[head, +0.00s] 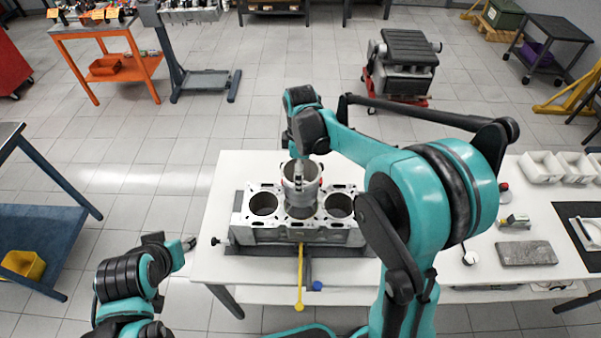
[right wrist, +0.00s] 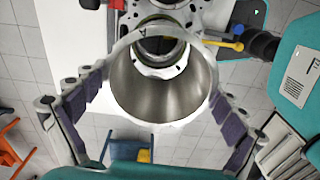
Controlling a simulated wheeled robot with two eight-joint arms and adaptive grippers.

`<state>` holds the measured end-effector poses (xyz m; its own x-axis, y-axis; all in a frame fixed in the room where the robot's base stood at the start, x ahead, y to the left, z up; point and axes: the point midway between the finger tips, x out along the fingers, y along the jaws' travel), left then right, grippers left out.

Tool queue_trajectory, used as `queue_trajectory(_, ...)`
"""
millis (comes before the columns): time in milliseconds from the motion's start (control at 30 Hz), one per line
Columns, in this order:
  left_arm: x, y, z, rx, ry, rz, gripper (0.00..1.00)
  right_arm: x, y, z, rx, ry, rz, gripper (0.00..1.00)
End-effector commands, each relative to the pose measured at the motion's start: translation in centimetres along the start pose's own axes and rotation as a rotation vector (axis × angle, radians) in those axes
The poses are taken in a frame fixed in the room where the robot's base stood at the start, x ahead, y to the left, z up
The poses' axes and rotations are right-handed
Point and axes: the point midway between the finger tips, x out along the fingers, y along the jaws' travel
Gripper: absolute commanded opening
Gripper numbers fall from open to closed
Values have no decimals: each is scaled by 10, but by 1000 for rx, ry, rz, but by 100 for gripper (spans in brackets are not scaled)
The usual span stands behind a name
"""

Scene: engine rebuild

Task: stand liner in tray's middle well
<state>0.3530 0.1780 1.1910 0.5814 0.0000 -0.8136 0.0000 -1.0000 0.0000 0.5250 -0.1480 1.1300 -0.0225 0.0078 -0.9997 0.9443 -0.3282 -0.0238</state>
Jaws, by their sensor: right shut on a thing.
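The liner (head: 301,190) is a grey metal cylinder, held upright above the middle bore of the engine block (head: 270,234). My right gripper (head: 299,172) is shut on the liner's upper wall. In the right wrist view the liner (right wrist: 165,92) fills the space between my right gripper's padded fingers (right wrist: 150,98), and block parts show through and beyond it. I cannot tell whether its lower end is inside the bore. A white tray (head: 542,177) with open wells stands at the right back of the table, cut off by the frame. My left gripper (head: 187,243) is off the table's left side, its jaws unclear.
A yellow-handled tool (head: 299,292) and a blue cap (head: 317,286) lie in front of the block. A grey slab (head: 526,253), a small device (head: 514,221) and a black mat (head: 585,236) lie on the right. My right arm covers the table's middle.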

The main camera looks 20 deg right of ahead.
Motion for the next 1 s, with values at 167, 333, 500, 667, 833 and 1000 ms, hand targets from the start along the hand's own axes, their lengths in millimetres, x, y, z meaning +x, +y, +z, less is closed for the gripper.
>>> queue_trajectory(167,-7,0,-5,0,0,0,40,-11,0,0,0,0,0,51)
queue_trajectory(333,-12,0,-8,0,0,0,40,-20,0,0,0,0,0,51)
queue_trajectory(500,-17,0,-12,0,0,0,40,-29,-1,0,0,0,0,51)
queue_trajectory(667,-21,0,-15,0,0,0,40,-37,-1,0,0,0,0,51)
queue_trajectory(833,-26,0,-19,0,0,0,40,-46,-1,0,0,0,0,51)
queue_trajectory(1000,-31,0,-22,0,0,0,40,-54,-1,0,0,0,0,51)
